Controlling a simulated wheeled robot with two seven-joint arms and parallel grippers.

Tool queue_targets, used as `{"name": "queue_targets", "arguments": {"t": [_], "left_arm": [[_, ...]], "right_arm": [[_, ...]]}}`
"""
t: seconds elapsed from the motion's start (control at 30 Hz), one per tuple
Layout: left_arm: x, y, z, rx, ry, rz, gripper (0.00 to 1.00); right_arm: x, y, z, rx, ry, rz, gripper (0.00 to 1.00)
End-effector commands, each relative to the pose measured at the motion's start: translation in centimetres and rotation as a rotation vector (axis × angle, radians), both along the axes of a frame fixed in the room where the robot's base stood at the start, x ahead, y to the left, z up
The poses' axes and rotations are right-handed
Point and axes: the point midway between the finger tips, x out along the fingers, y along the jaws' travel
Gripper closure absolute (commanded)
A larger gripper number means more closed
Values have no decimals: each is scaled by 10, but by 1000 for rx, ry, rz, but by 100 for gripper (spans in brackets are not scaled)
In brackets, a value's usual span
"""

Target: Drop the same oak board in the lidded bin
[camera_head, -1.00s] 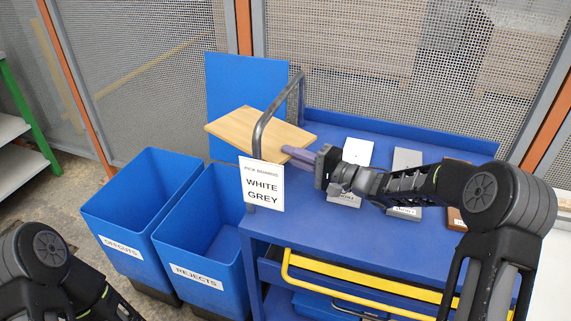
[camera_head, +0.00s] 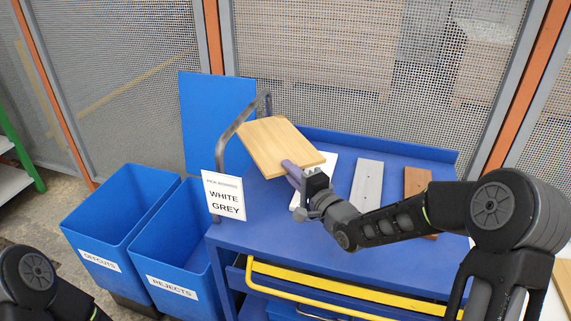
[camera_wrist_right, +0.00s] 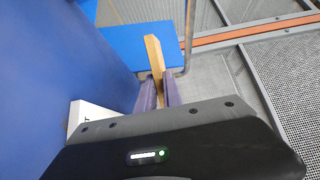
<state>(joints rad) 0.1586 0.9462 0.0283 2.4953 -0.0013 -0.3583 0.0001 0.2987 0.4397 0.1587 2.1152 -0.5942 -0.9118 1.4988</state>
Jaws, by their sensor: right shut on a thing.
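The oak board (camera_head: 278,146) is held by one end in my right gripper (camera_head: 290,170), above the left part of the blue cart, just right of the grey handle rail. In the right wrist view, the board (camera_wrist_right: 154,58) shows edge-on between the purple fingers of the gripper (camera_wrist_right: 160,92). The REJECTS bin (camera_head: 170,262) stands left of the cart with its top open. A raised blue panel (camera_head: 216,118) behind it looks like its lid. The OFFCUTS bin (camera_head: 88,240) beside it shows no lid. My left gripper is out of view; only part of that arm shows.
The handle rail (camera_head: 223,150) rises between board and bins, with a WHITE GREY sign (camera_head: 224,196) on it. A white board (camera_head: 327,168), a grey board (camera_head: 367,185) and a brown board (camera_head: 416,184) lie on the cart (camera_head: 262,222). Mesh fencing stands behind.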

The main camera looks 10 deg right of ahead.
Motion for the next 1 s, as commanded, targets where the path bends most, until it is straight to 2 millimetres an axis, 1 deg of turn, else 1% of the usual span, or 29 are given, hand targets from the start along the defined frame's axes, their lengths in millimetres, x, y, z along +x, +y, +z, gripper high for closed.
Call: {"name": "queue_targets", "arguments": {"t": [0.03, 0.2, 0.3, 0.37, 0.47, 0.77, 0.87, 1.0], "left_arm": [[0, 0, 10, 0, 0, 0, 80], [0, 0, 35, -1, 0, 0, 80], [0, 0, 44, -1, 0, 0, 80], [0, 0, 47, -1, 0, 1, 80], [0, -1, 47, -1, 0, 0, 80], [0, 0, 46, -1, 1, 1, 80], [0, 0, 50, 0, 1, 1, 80], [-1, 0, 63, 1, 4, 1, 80]], "right_arm": [[-6, -2, 0, 5, 5, -47, 100], [-37, -18, -22, 3, 8, -254, 100], [-50, -22, -27, 1, 3, -314, 100], [-54, -22, -28, -1, -1, -328, 100], [-57, -22, -31, 0, -3, -338, 100], [-56, -23, -31, 0, -6, -337, 100], [-56, -23, -27, 0, -6, -336, 100], [-56, -22, -13, 0, -6, -336, 100]]}}
